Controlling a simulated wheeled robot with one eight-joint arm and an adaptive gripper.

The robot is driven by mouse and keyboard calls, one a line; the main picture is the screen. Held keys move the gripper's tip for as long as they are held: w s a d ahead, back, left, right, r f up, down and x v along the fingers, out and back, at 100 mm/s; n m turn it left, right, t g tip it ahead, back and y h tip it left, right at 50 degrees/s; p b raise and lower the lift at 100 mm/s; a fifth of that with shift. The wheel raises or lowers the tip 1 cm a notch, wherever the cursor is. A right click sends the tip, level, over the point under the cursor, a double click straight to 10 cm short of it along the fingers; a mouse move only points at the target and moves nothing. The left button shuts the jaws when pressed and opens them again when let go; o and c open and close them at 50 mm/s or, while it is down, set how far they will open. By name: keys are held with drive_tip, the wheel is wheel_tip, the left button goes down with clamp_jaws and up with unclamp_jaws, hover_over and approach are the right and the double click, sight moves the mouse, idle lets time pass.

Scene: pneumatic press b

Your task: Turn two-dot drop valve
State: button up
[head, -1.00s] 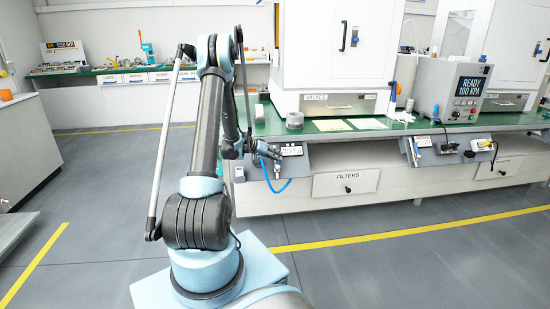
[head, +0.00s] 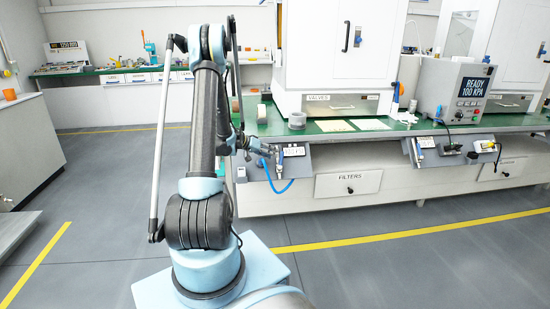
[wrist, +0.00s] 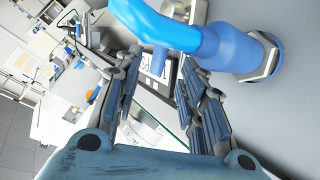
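The sloped grey valve panel (head: 297,166) hangs on the front edge of the green bench, with a small white display on it. A blue hose (head: 280,188) loops below it. My gripper (head: 266,151) is at the panel's left end. In the wrist view my gripper (wrist: 159,66) has its two fingers apart, with a gap between them. A large blue fitting (wrist: 180,30) with a short blue stub crosses the top, and the stub's end shows between the fingers. A white plate with dark marks lies behind. I cannot make out which valve carries two dots.
A second sloped panel (head: 450,150) is further right on the bench front. A grey control box (head: 453,90) reads READY 100 KPA. The filters drawer (head: 335,184) is below the bench. A grey cylinder (head: 297,120) stands on the bench top. The floor in front is clear.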

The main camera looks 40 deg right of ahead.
drive_tip(key=v, duration=0.6)
drive_tip(key=shift+a, duration=0.1)
